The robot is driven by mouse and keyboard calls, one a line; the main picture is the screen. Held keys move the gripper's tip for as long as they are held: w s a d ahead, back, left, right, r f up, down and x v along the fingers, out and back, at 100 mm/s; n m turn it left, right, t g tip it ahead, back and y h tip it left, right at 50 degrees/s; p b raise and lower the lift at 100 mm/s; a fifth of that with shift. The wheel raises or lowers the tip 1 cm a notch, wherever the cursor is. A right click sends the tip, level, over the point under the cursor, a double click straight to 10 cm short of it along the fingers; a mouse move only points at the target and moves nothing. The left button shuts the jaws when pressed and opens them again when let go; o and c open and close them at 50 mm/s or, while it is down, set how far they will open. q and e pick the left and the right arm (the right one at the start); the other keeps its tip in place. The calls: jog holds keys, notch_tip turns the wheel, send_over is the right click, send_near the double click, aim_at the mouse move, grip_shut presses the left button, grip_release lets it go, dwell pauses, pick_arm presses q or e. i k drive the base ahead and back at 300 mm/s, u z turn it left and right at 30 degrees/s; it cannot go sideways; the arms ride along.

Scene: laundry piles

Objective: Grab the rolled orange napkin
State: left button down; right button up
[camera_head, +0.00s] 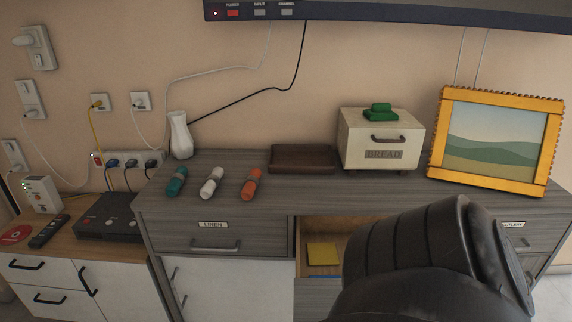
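The rolled orange napkin (252,184) lies on the grey wooden dresser top (330,192), near its front edge. It has a band around its middle. A rolled white napkin (211,181) lies to its left, and a rolled teal napkin (176,182) lies further left. The three are spaced apart in a row. A dark arm link of mine fills the lower right and hides part of the dresser front. Neither of my grippers shows in the head view.
An open drawer (317,234) holds a yellow pad (322,253). The top around the napkins is clear.

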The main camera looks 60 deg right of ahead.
aim_at(251, 182)
jog(key=z, duration=1.05)
jog(key=i, duration=0.5)
jog(key=z, duration=0.05)
